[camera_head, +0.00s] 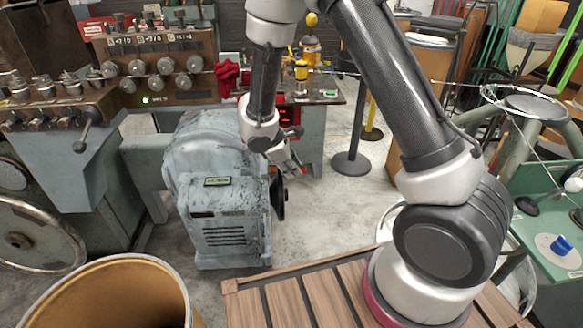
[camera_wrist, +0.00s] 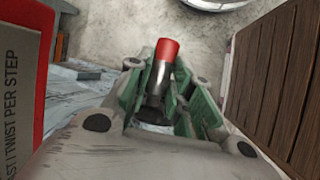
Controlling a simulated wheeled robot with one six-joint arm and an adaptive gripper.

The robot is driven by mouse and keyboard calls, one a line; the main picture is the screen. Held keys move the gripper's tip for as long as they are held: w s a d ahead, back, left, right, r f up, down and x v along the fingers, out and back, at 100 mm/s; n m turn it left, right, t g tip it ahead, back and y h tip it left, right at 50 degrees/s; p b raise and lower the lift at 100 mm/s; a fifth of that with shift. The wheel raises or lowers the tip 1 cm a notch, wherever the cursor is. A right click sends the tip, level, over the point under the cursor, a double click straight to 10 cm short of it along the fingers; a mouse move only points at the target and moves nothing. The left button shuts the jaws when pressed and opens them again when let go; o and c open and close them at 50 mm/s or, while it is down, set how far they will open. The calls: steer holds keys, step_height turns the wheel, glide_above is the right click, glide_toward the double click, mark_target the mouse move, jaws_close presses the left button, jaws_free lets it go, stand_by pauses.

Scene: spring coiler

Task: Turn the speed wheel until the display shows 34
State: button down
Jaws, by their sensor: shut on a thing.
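The grey-blue machine housing (camera_head: 222,190) stands on the floor left of centre in the head view. A dark wheel (camera_head: 279,198) shows edge-on at its right side, partly hidden. My gripper (camera_head: 295,166) is beside the housing, above that wheel. In the wrist view its green-padded fingers (camera_wrist: 160,105) are shut around a metal handle with a red end (camera_wrist: 167,50). The handle's far end is hidden by the gripper. A red panel with a dark display (camera_head: 287,117) sits behind my arm; its digits are too small to read.
A red sign lettered "TWIST PER STEP" (camera_wrist: 22,75) is close at the left of the wrist view. A slatted wooden top (camera_head: 290,300) and an open brown drum (camera_head: 105,295) are in front. A black post base (camera_head: 350,163) stands on open floor behind.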

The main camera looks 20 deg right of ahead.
steer(key=w, duration=0.4)
steer(key=shift+d+f, duration=0.15)
steer(key=shift+d, duration=0.2)
steer(key=c, duration=1.3)
jaws_free()
steer(key=shift+s, duration=0.1)
steer(key=s+a+r, duration=0.1)
steer(key=a, duration=0.3)
steer(key=s+a+r, duration=0.2)
steer(key=a, duration=0.3)
steer(key=s+a+r, duration=0.1)
steer(key=a, duration=0.3)
steer(key=shift+s+a+r, duration=0.2)
steer(key=shift+s, duration=0.1)
